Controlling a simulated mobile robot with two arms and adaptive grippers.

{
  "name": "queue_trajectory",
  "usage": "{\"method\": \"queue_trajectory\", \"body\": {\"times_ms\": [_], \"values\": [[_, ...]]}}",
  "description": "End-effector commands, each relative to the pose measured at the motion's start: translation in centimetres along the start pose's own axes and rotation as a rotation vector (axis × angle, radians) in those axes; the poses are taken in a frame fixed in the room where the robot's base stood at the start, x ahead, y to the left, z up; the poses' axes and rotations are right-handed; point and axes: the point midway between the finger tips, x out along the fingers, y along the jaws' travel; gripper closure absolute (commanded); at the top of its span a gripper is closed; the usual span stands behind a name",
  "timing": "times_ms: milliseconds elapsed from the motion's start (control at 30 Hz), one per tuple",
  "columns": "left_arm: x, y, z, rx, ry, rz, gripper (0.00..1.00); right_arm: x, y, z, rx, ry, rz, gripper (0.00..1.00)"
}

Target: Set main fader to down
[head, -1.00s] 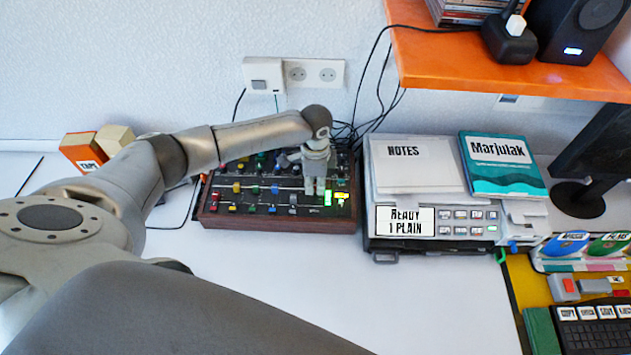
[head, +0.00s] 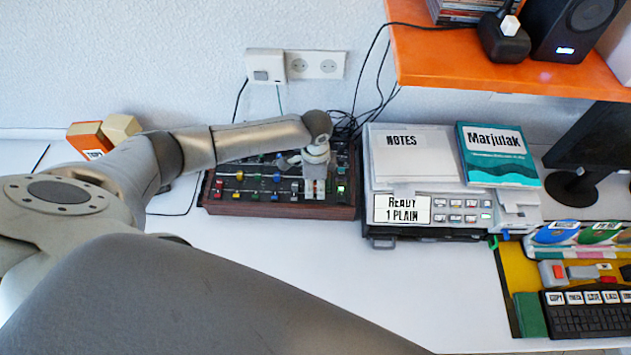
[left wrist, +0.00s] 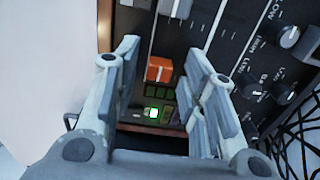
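The mixer (head: 280,211) is a dark console with a wooden edge and rows of coloured fader caps, on the white desk by the wall. My left gripper (head: 315,190) is over its right front part. In the left wrist view my left gripper (left wrist: 160,95) has its fingers spread apart. An orange-red fader cap (left wrist: 159,69) shows between the fingers, apparently touching neither. I cannot read a label on it. Beside it is a small block of lights, one lit green (left wrist: 153,112). My right gripper is not in view.
A grey machine (head: 455,203) reading "READY 1 PLAIN" stands close right of the mixer. An orange shelf (head: 500,78) juts out above right. Cables (head: 372,105) hang behind. Clear desk (head: 250,255) lies in front.

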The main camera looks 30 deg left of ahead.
Motion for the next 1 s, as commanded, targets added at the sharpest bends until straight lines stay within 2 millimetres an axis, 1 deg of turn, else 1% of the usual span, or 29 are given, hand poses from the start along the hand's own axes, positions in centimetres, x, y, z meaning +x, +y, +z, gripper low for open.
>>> {"method": "queue_trajectory", "body": {"times_ms": [267,367,467,700,800,900,1000], "values": [[-0.1,0.0,0.0,0.000,0.000,0.000,0.59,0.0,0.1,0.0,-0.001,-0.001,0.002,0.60],[-0.6,-0.1,0.0,-0.001,0.001,-0.001,0.59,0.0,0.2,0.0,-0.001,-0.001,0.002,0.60],[-2.0,-0.1,0.0,-0.001,0.002,-0.003,0.59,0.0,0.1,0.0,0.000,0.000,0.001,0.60],[-7.2,-0.2,0.0,0.000,0.002,-0.004,0.59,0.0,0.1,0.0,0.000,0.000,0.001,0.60],[-9.1,-0.1,0.0,0.001,0.002,-0.003,0.59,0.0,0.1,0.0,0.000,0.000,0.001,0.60],[-10.6,-0.1,0.0,0.000,0.002,-0.002,0.59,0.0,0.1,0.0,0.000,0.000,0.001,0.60],[-11.5,0.0,0.0,0.000,0.001,-0.001,0.59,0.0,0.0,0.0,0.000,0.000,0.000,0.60]]}}
